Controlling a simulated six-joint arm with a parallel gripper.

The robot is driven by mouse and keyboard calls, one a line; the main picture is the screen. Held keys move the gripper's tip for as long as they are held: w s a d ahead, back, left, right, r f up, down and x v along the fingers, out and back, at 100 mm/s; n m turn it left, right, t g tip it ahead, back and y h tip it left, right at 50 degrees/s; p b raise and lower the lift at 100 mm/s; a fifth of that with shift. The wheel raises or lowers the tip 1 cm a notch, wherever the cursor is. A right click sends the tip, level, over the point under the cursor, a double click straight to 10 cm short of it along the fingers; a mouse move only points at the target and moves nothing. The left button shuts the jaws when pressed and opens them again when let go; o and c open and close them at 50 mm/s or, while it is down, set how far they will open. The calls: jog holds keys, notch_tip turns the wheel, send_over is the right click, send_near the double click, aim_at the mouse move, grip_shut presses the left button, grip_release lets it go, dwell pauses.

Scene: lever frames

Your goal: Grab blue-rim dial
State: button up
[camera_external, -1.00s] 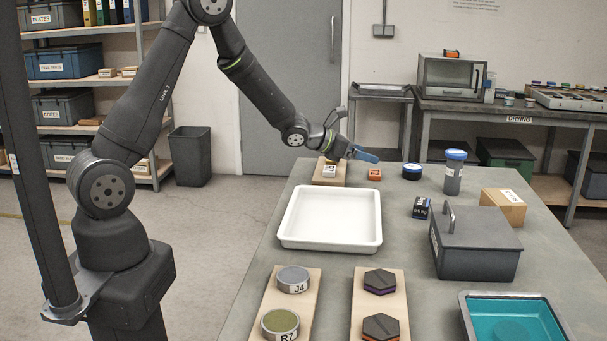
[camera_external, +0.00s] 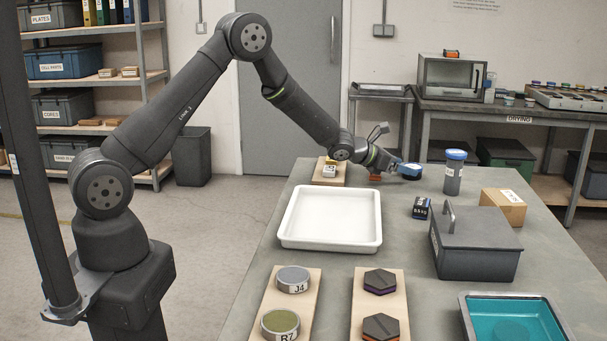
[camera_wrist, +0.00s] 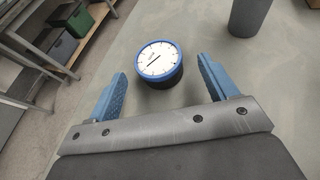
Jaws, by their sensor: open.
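The blue-rim dial (camera_wrist: 158,61) lies flat on the grey table in the wrist view, with a white face, dark marks and a blue rim. It sits just beyond my gripper (camera_wrist: 166,80), between the lines of the two blue fingers and a little ahead of their tips. The fingers are spread apart with nothing between them. In the external view my gripper (camera_external: 400,168) is low over the far part of the table, and the dial (camera_external: 411,171) is partly hidden at its tip.
A grey cylinder with a blue lid (camera_external: 454,172) stands right of the dial.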

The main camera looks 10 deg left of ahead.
aim_at(413, 166)
jog(key=x, duration=0.4)
jog(key=shift+w+d+f, duration=0.1)
jog(key=shift+w+d, duration=0.15)
jog(key=shift+d, duration=0.05)
jog(key=c, duration=1.1)
